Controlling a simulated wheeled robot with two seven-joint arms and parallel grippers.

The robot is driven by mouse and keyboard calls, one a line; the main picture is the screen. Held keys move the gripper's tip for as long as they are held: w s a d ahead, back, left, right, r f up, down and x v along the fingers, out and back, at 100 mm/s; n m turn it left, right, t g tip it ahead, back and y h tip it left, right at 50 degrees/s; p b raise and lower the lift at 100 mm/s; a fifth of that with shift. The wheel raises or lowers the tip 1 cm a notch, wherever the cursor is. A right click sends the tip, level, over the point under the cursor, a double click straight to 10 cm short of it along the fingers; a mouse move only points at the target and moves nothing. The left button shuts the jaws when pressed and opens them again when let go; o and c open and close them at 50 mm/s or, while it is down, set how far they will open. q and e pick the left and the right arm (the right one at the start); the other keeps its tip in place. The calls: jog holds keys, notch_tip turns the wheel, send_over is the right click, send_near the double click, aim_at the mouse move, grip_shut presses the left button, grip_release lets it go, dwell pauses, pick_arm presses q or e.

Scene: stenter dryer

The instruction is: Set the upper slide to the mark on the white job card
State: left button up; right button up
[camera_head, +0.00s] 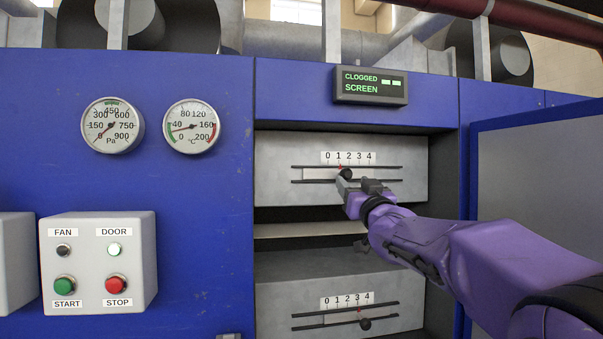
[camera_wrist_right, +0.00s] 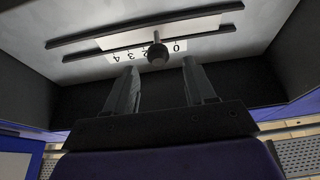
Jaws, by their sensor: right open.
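The upper slide is a pale strip (camera_head: 318,174) between two dark rails under a 0 to 4 scale. Its black knob (camera_head: 346,174) and red pointer stand close to 1. My right gripper (camera_head: 357,185) is at the knob, with part of the slide hidden behind it. In the right wrist view the two fingers (camera_wrist_right: 160,75) are open, and the knob (camera_wrist_right: 157,54) lies between and slightly beyond their tips, with gaps on both sides. No white job card is visible. My left gripper is out of view.
A lower slide with a black knob (camera_head: 365,323) has its pointer near 3. An open blue door (camera_head: 535,180) stands at the right. A control box (camera_head: 98,262) and two gauges are at the left. A display (camera_head: 370,86) above reads "CLOGGED SCREEN".

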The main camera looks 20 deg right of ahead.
aim_at(348, 175)
jog(key=p+x, duration=0.1)
jog(key=x, duration=0.2)
jog(key=p+x, duration=0.2)
jog(key=x, duration=0.1)
jog(key=shift+w+d+r, duration=0.1)
jog(key=shift+d+r, duration=0.05)
jog(key=shift+r, duration=0.2)
jog(key=shift+w, duration=0.15)
